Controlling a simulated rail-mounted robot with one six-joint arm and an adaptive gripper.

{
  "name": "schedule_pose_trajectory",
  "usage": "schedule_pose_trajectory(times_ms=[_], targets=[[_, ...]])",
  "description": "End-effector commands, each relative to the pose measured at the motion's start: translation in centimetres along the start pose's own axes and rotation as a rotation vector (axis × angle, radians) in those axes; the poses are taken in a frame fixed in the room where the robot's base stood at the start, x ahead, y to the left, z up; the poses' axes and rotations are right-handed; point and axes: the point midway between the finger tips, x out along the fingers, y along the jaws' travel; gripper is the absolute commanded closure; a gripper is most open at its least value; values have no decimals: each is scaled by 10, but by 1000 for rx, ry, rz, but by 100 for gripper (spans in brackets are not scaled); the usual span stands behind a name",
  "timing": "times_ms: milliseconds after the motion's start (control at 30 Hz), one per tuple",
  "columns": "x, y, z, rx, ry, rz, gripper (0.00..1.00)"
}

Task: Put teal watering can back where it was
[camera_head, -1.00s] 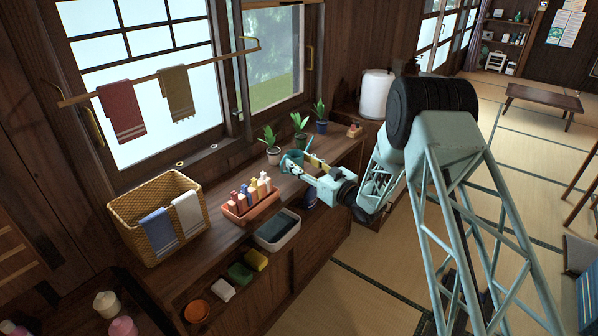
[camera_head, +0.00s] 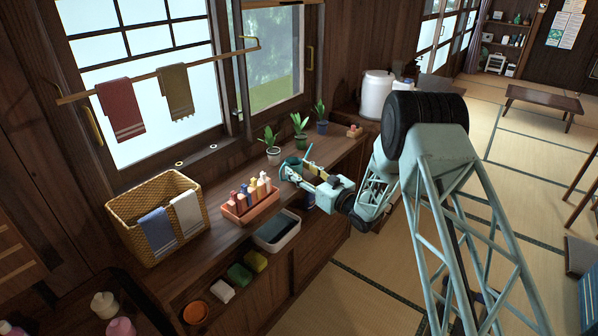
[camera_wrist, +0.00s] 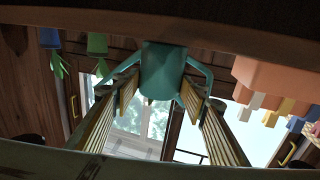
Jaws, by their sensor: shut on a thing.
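The teal watering can (camera_head: 291,167) is at the counter behind the orange tray, in front of the potted plants. It also shows in the middle of the wrist view (camera_wrist: 162,72), between the finger pads. My gripper (camera_head: 297,174) reaches in from the right and is shut on the can. In the wrist view its two fingers (camera_wrist: 165,103) stand on either side of the can. The picture is upside down there, with the counter (camera_wrist: 240,22) along the top. I cannot tell whether the can's base touches the counter. My gripper hides part of the can.
Three potted plants stand by the window, among them one in a white pot (camera_head: 273,155). An orange tray (camera_head: 250,213) of bottles is left of my gripper, with a wicker basket (camera_head: 125,207) farther left. A white canister (camera_head: 376,95) stands behind. Bare counter (camera_head: 345,150) shows right of the can.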

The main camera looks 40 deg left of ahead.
Motion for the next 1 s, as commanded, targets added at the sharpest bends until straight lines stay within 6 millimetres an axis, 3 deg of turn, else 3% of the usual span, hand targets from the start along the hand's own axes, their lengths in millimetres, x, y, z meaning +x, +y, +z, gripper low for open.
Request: schedule_pose_trajectory(times_ms=[400, 433, 567, 1000], targets=[[0, 0, 2, -1, 1, 0, 74], [0, 0, 3, 0, 0, 0, 60], [0, 0, 2, 0, 0, 0, 48], [0, 0, 1, 0, 0, 0, 47]])
